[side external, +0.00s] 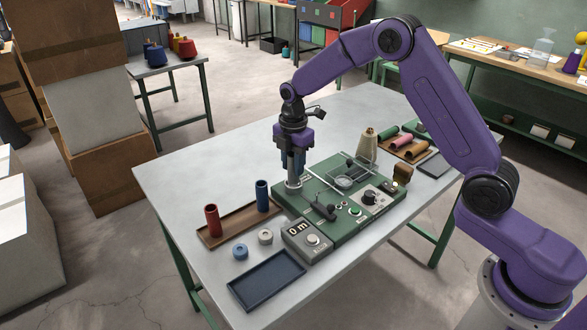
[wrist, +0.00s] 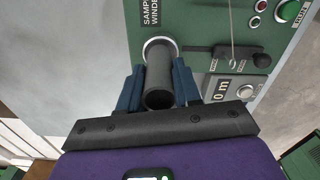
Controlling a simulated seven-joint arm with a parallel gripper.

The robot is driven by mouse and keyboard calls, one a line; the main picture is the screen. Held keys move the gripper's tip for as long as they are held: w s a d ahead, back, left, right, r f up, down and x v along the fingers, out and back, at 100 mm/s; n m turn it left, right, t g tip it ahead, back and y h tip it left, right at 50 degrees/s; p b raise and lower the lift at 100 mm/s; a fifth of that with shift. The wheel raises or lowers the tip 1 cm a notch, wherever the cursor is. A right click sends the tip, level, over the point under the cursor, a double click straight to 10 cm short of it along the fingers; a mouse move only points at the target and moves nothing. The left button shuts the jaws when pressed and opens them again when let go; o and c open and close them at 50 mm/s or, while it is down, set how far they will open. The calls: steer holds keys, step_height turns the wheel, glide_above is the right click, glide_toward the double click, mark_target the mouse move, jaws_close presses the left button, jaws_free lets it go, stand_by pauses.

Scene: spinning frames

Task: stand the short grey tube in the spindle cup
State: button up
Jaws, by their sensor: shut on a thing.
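The short grey tube (wrist: 159,85) is between the blue fingers of my gripper (wrist: 158,92), which is shut on it. In the wrist view its near end shows as an open dark mouth and its far end meets the pale ring of the spindle cup (wrist: 149,44). In the side view my gripper (side external: 293,170) points straight down over the cup (side external: 293,188) at the left part of the green machine base (side external: 335,228). The tube looks upright there, mostly hidden by the fingers. I cannot tell how deep its lower end sits.
A brown tray (side external: 226,233) holds an upright red tube (side external: 213,221) and blue tube (side external: 263,196). Two small rings and an empty navy tray (side external: 266,281) lie in front. A lever (side external: 322,208), counter box (side external: 306,240) and clear cover (side external: 350,170) stand near the cup.

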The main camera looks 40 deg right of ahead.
steer(key=shift+f, duration=0.95)
steer(key=shift+f, duration=0.15)
steer(key=o, duration=1)
